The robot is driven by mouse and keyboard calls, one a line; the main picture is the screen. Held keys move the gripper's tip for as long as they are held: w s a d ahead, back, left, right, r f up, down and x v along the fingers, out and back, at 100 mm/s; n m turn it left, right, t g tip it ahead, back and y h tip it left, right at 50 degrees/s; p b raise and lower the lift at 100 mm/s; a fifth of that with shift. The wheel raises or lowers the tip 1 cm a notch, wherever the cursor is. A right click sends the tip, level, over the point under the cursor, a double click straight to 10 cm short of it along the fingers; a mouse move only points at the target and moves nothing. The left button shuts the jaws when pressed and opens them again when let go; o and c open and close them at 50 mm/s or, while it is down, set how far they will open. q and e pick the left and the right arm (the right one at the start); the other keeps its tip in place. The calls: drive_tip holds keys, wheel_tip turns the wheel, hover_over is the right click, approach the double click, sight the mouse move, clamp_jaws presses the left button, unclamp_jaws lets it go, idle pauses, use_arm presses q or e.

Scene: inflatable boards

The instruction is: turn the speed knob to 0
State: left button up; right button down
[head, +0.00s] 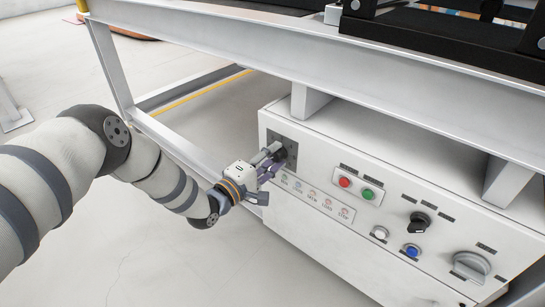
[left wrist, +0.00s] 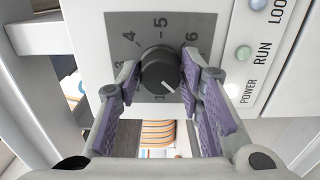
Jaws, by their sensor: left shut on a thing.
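The speed knob (left wrist: 158,70) is dark and round, on a grey dial plate (left wrist: 125,42) whose numbers 3, 4, 5 and 6 show in the left wrist view. Its white pointer line points down and to the right in that view. The dial's lower part is hidden by the knob and fingers. My left gripper (head: 271,158) is at the upper left of the white control box in the head view, with its purple-padded fingers on either side of the knob, shut on it. My right gripper is out of view.
The control box (head: 330,260) also carries a red button (head: 345,183), a green button (head: 368,194), a black selector (head: 419,223), a blue button (head: 412,251) and a large grey rotary switch (head: 471,267). A white frame beam (head: 280,55) runs above my left gripper. Floor at the lower left is clear.

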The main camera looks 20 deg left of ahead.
use_arm(q)
drive_tip(key=o, duration=1.2)
drive_tip(key=v, duration=1.2)
drive_tip(key=shift+r, duration=0.1)
